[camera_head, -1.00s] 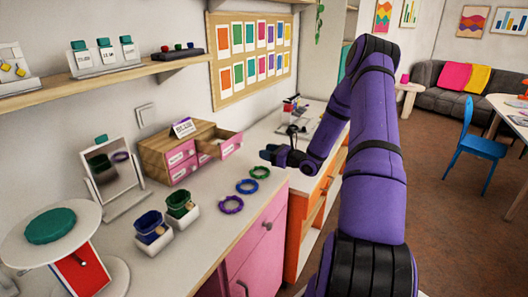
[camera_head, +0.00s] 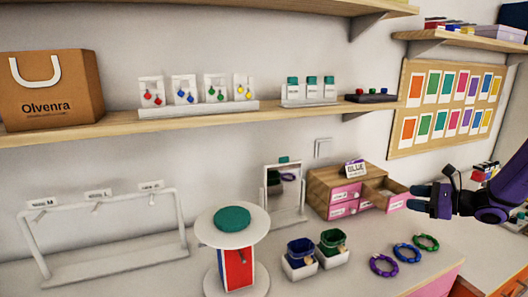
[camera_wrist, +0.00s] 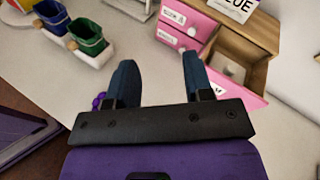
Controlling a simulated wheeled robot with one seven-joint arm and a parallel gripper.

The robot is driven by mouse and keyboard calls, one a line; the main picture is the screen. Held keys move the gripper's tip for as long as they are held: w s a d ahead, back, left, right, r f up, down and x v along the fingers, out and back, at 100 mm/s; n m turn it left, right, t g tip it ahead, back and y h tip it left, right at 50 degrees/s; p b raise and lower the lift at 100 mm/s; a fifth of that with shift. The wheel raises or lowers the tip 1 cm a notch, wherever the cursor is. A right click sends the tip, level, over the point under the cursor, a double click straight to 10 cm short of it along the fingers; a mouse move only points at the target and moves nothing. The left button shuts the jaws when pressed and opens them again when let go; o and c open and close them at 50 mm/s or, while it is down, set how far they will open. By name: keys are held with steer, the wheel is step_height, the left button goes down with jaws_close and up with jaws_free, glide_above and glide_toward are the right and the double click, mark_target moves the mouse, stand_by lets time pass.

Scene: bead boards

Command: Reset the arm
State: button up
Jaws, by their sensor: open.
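My gripper (camera_head: 420,200) is at the right of the head view, in front of the drawer box and above the counter. Its two fingers stand apart with nothing between them in the wrist view (camera_wrist: 155,85). The wooden drawer box (camera_head: 322,184) has pink drawer fronts and a card reading "BLUE" on top. Its upper right drawer (camera_head: 392,202) is pulled out. In the wrist view the open drawer (camera_wrist: 232,78) lies just beyond the right finger, with a small pale item inside.
Purple (camera_head: 383,265), blue (camera_head: 407,252) and green (camera_head: 427,242) bracelets lie on the counter (camera_head: 345,284). Blue (camera_head: 300,254) and green (camera_head: 333,242) bins, a round stand (camera_head: 215,224), a mirror (camera_head: 284,194) and a white rack (camera_head: 115,253) stand to the left. A shelf (camera_head: 215,120) runs above.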

steer(key=s+a+r+n+g+h, duration=0.3)
steer(key=s+a+r+n+g, duration=0.5)
steer(key=s+a+r+n, duration=0.55)
steer(key=s+a+r+n+t+h, duration=0.1)
steer(key=s+r+n+h, duration=0.2)
steer(key=s, duration=0.7)
steer(key=s+a+r+n+t+h, duration=0.1)
steer(key=s+n+h, duration=0.4)
steer(key=s, duration=0.5)
steer(key=shift+a+r+n+t, duration=0.35)
steer(key=shift+a+r, duration=0.15)
steer(key=shift+r, duration=0.4)
steer(key=shift+s, duration=0.1)
